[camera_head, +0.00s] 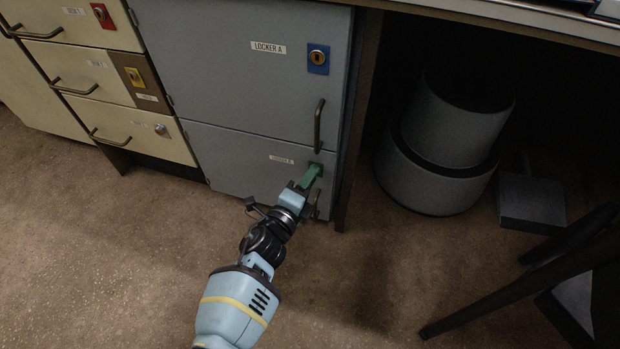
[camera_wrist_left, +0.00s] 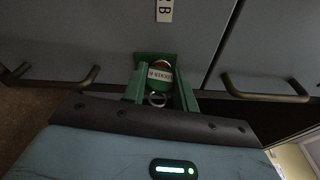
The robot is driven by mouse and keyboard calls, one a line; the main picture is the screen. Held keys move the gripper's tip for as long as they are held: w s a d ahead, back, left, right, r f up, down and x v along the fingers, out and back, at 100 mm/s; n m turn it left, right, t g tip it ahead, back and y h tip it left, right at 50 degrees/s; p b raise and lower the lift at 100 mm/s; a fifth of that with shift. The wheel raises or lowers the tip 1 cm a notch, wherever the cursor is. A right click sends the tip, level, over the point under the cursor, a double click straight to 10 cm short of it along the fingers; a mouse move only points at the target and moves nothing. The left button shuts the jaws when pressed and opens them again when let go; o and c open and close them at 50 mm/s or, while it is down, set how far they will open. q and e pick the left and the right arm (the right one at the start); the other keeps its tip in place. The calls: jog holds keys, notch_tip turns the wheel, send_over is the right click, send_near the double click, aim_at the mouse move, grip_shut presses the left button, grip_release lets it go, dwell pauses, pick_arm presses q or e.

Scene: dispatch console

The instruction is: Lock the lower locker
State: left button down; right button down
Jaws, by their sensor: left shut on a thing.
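The lower locker (camera_head: 240,165) is a grey door labelled Locker B, closed in the head view. Its lock has a green plate (camera_wrist_left: 155,58) in the left wrist view. A green key with a pale tag (camera_wrist_left: 160,74) and a small ring is at that lock. My left gripper (camera_head: 308,179) is at the lock, its green-looking fingers on either side of the key and shut on it. The fingers and tag hide the keyhole, so I cannot tell how far the key is in. My right gripper is not in view.
Locker A (camera_head: 240,70) above is closed, with a blue lock plate (camera_head: 318,59) and a handle (camera_head: 319,126). Cream drawers (camera_head: 85,72) stand at the left. A round grey seat (camera_head: 440,165) and dark chair legs (camera_head: 520,275) are at the right. The floor in front is clear.

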pick_arm(q)
jog(key=shift+s+d+f, duration=0.15)
jog(key=shift+s+d, duration=0.05)
